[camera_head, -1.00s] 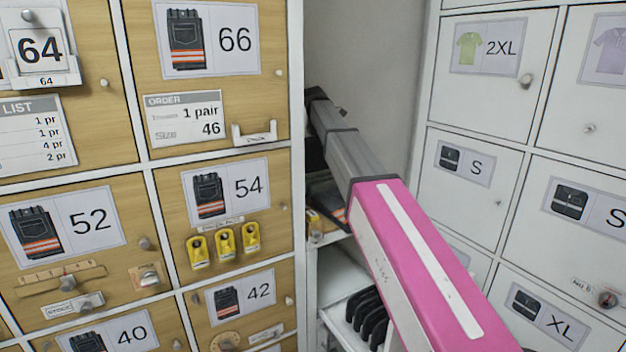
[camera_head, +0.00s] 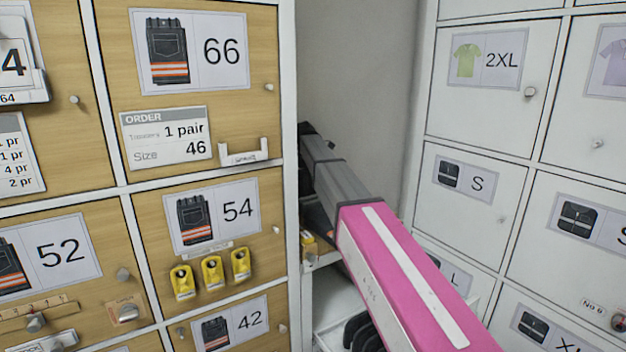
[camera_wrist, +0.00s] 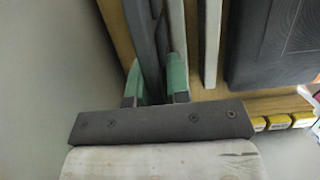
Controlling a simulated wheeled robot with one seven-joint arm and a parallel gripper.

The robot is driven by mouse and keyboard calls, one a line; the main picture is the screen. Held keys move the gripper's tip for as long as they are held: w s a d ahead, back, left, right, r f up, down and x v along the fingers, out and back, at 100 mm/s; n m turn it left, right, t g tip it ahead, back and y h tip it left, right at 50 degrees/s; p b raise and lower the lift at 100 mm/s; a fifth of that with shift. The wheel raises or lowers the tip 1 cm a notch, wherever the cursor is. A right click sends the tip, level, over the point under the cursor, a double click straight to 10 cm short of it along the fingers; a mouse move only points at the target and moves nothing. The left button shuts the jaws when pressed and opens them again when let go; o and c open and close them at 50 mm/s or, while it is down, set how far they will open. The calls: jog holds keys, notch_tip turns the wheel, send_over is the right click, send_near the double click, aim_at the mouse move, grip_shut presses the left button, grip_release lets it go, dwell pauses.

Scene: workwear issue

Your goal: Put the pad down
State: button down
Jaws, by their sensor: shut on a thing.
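In the wrist view my gripper (camera_wrist: 156,78) has its green fingers on both sides of a thin dark pad (camera_wrist: 147,35), seen nearly edge-on. The pad runs up out of the picture, so its far end is hidden. Pale upright strips, perhaps dividers, stand just to the right of the pad over a wooden surface (camera_wrist: 122,35). I cannot tell whether the pad touches that surface. In the head view my arm reaches into the recess between the cabinets, and the gripper and held pad cannot be made out there.
A large dark flat item (camera_wrist: 270,45) lies right of the strips, with yellow-fronted items (camera_wrist: 279,122) below it. In the head view several black items (camera_head: 362,330) stand on a low white shelf. Wooden lockers (camera_head: 205,90) flank the recess on the left, white lockers (camera_head: 480,110) on the right.

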jog(key=shift+f, duration=0.85)
jog(key=c, duration=1.1)
grip_release()
jog(key=shift+f, duration=0.1)
jog(key=v, duration=1.2)
jog(key=shift+a, duration=0.1)
jog(key=shift+s, duration=0.1)
